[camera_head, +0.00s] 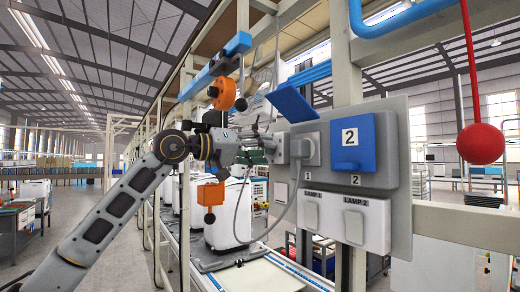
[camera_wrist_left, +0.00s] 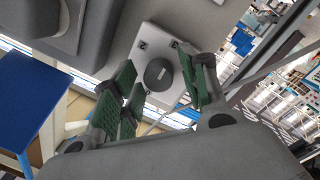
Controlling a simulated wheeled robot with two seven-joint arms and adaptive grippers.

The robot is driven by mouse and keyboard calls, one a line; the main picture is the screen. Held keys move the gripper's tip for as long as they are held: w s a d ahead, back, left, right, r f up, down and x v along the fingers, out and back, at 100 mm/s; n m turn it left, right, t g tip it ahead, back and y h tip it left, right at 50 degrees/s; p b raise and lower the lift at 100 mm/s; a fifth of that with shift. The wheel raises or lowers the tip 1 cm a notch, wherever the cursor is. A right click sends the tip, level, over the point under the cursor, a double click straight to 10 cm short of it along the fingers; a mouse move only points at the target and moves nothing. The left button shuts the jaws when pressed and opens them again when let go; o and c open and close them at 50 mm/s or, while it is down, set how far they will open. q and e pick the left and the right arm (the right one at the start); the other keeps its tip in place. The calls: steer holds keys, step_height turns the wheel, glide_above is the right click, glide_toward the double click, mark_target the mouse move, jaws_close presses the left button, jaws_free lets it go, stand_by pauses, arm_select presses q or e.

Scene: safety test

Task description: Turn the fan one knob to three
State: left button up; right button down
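My left gripper (camera_head: 272,146) reaches in from the left to a grey wall panel (camera_head: 399,124). In the left wrist view its green-padded fingers (camera_wrist_left: 158,82) are apart. A dark grey round knob (camera_wrist_left: 160,74) on a white plate (camera_wrist_left: 149,38) shows between and beyond them. I cannot tell whether either finger touches the knob. The knob's number marks are too small to read. In the head view, a grey fitting (camera_head: 304,148) above the label 1 is close to the fingertips. A blue cover (camera_head: 366,157) marked 2 is to its right. My right gripper is not in view.
A tilted blue flap (camera_head: 290,103) is above the gripper. White lamp switches (camera_head: 311,212) and (camera_head: 364,224) are low on the panel. A red ball (camera_head: 481,144) hangs at right. Orange blocks (camera_head: 222,94) and (camera_head: 210,194) are near my wrist. A grey cable (camera_head: 268,234) loops below.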

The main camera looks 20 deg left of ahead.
arm_select(q)
steer(key=shift+a+r, duration=0.1)
steer(key=shift+r, duration=0.05)
steer(key=v, duration=1.2)
stand_by(0.6)
stand_by(0.6)
